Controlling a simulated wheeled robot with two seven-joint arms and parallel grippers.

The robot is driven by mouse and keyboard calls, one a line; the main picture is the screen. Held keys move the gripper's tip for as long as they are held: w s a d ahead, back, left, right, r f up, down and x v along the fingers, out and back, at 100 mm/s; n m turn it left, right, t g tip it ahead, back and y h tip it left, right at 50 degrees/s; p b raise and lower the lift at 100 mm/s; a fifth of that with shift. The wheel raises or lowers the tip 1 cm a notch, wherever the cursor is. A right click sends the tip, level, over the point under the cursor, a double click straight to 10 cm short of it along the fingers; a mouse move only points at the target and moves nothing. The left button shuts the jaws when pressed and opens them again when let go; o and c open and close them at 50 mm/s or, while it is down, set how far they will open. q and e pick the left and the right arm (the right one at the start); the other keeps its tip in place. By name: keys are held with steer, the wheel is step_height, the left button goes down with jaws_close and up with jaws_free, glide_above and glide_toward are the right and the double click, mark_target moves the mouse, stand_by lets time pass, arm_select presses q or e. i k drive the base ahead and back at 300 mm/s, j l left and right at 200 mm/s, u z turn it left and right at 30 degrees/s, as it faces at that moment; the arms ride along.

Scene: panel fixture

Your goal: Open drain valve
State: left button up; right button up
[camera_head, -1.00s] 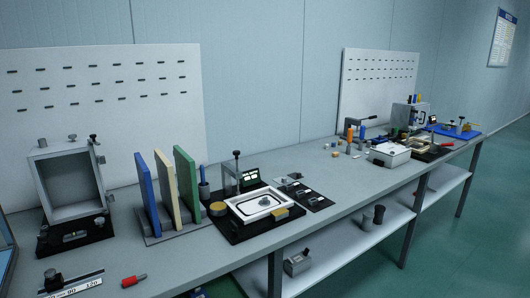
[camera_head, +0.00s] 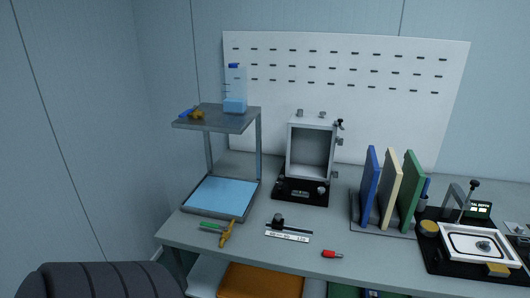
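A grey two-level stand (camera_head: 259,135) is at the left end of the bench. A clear vessel (camera_head: 236,84) with blue liquid in its lower part and a blue cap stands on its top shelf. A small brass valve-like fitting (camera_head: 197,115) with a blue handle is at the top shelf's left front. A second brass fitting (camera_head: 227,235) with a green handle (camera_head: 211,227) is at the front of the blue-bottomed tray (camera_head: 221,196) below. I cannot tell which fitting is the drain valve, or how far either is turned. Neither gripper is in view.
A grey open-front box (camera_head: 312,153) stands on a black base right of the stand. A slider with a scale (camera_head: 289,233) and a red-ended tool (camera_head: 332,254) lie near the front edge. Upright blue, cream and green panels (camera_head: 410,190) stand further right. A dark ribbed shape fills the lower left.

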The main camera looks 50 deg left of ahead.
mark_target(209, 224)
steer(key=k+j+u, duration=0.45)
steer(key=i+u, duration=0.1)
steer(key=u, duration=1.1)
